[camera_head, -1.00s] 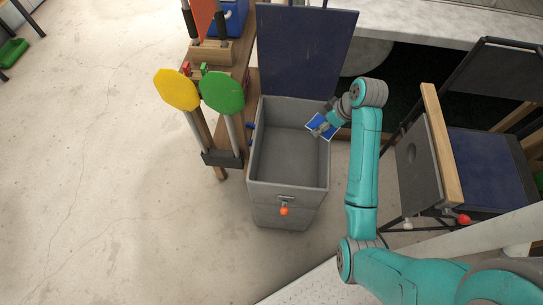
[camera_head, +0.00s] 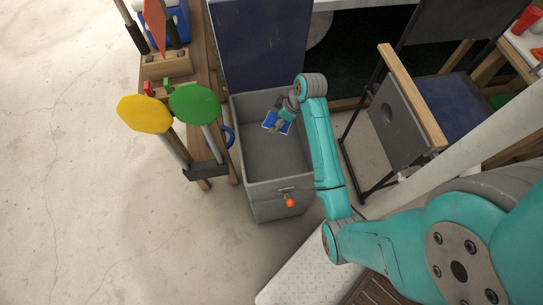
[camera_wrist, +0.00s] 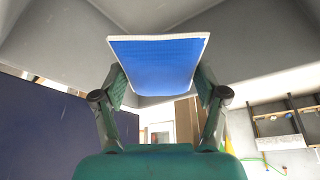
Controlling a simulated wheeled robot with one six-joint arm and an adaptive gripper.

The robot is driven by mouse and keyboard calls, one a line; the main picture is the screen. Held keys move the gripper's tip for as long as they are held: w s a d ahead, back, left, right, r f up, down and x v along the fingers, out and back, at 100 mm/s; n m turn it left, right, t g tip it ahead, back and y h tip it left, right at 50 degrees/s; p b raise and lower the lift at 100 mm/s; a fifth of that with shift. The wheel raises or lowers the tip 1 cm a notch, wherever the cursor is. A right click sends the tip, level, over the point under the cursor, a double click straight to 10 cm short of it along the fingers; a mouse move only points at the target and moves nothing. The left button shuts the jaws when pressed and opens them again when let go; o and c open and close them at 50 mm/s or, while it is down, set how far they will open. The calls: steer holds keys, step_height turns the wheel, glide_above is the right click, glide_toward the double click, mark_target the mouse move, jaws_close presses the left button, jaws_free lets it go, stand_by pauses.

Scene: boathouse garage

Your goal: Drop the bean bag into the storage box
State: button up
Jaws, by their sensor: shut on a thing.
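The storage box (camera_head: 258,187) is a grey open bin on the floor, with its dark blue lid (camera_head: 262,45) standing up at the back. A blue square bean bag with a pale edge (camera_head: 271,121) is in my gripper (camera_head: 279,118), over the back right part of the box opening. In the wrist view the bean bag (camera_wrist: 160,62) sits between the two fingers, and grey box-like walls show behind it. My gripper is shut on it. How far the bag is above the box floor is hard to tell.
A wooden rack with yellow (camera_head: 145,114) and green (camera_head: 195,103) paddles stands close to the left of the box. A chair (camera_head: 410,110) with a blue seat stands to the right. An orange knob (camera_head: 290,202) is on the box front. The floor at left is clear.

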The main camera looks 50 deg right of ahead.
steer(key=shift+f, duration=0.8)
steer(key=o, duration=1.4)
steer(key=v, duration=1.2)
steer(key=shift+s, duration=0.1)
